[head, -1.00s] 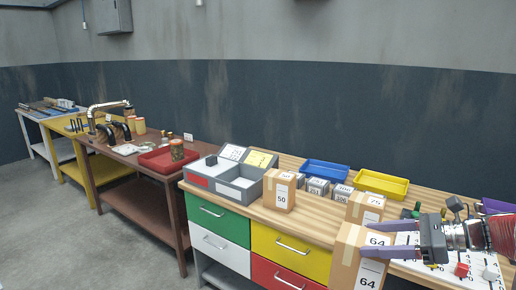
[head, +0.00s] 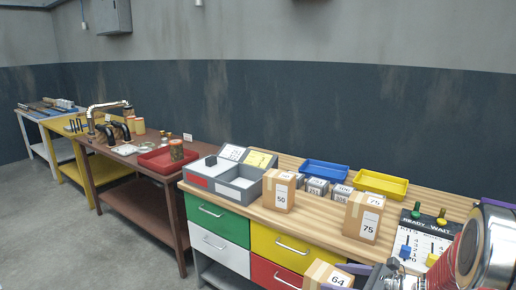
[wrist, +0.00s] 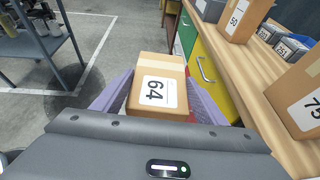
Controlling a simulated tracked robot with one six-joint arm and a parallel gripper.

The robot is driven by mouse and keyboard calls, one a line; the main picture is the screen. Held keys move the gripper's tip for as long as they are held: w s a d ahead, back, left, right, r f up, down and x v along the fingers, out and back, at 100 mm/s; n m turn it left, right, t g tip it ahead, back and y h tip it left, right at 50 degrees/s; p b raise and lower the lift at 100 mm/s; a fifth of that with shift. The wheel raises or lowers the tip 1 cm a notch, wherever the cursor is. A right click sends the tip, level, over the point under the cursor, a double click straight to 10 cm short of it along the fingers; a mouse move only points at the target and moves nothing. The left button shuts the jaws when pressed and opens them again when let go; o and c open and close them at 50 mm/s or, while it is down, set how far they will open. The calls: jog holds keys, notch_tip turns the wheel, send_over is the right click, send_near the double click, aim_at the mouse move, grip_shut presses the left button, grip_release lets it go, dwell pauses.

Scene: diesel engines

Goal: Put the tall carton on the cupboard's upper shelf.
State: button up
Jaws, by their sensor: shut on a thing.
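A tan carton labelled 64 (head: 327,276) is at the bottom edge of the head view, mostly cut off by the frame. In the wrist view the same carton (wrist: 158,68) sits between the two purple fingers of my gripper (wrist: 158,92). My gripper is shut on it, one finger along each side. The carton is held beyond the front of the wooden bench, with the grey floor below. Its lower part is hidden. I see no cupboard or upper shelf in these views.
The wooden bench (head: 320,228) carries a carton labelled 75 (head: 363,218), a carton labelled 50 (head: 279,190), small grey boxes, blue and yellow trays and a switch panel (head: 420,243). A dark metal cart (wrist: 40,45) stands at the wrist view's upper left. Open floor lies between.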

jog(key=s+a+f, duration=0.2)
jog(key=a+f, duration=0.6)
jog(key=f, duration=0.1)
jog(key=shift+n+y, duration=0.3)
jog(key=shift+n, duration=0.1)
jog(key=shift+s+g, duration=0.1)
jog(key=shift+g, duration=0.2)
jog(key=m+t+h, duration=0.4)
jog(key=m, duration=0.1)
jog(key=shift+f+h, duration=0.1)
jog(key=shift+h, duration=0.2)
